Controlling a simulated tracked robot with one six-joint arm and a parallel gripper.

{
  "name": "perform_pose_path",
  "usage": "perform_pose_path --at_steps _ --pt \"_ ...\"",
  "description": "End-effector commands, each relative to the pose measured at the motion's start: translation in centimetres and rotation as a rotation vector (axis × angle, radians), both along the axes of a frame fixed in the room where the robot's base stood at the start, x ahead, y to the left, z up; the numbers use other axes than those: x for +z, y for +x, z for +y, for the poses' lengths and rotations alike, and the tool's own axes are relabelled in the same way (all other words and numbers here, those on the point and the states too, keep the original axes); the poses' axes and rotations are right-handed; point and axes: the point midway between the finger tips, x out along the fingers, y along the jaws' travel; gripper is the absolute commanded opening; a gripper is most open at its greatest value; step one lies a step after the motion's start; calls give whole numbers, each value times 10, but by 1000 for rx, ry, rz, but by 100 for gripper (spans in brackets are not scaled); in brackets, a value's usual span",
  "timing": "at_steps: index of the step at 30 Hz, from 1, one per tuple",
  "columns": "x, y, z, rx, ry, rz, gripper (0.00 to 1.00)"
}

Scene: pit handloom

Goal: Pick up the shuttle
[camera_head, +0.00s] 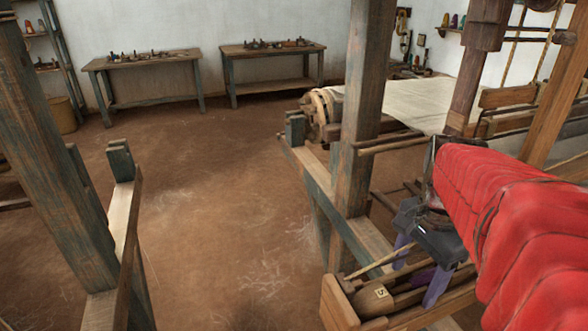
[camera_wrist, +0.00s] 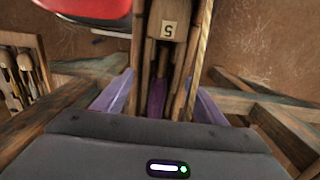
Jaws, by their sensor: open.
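The shuttle (camera_wrist: 180,28) is a long wooden piece with a pale tag marked 5 and purple yarn in its middle. In the head view its tagged end (camera_head: 374,298) shows in a wooden trough at the lower right; my gripper and arm hide part of the rest. My gripper (camera_head: 420,270) is open, pointing down over the trough. In the wrist view its purple fingers (camera_wrist: 160,100) stand on either side of the shuttle's yarn, with nothing visibly clamped. I cannot tell whether either finger touches the shuttle.
The trough's wooden wall (camera_head: 337,305) and a thin stick (camera_head: 385,262) lie close to my gripper. A loom post (camera_head: 360,130) stands left of my arm. Another wooden tray with several slim pieces (camera_wrist: 22,75) is at the wrist view's left. Open floor (camera_head: 220,200) lies further left.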

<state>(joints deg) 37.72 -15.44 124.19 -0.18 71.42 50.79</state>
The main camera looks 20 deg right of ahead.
Motion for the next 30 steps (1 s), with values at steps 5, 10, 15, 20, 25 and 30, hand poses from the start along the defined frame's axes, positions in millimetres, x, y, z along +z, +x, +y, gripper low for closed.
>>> perform_pose_path --at_steps 5,10,15,20,25,30 --pt "0 0 0 0 0 0 66" --pt "0 0 0 0 0 0 65" --pt "0 0 0 0 0 0 53" --pt "0 0 0 0 0 0 42" --pt "0 0 0 0 0 0 30" --pt "0 0 0 0 0 0 18"
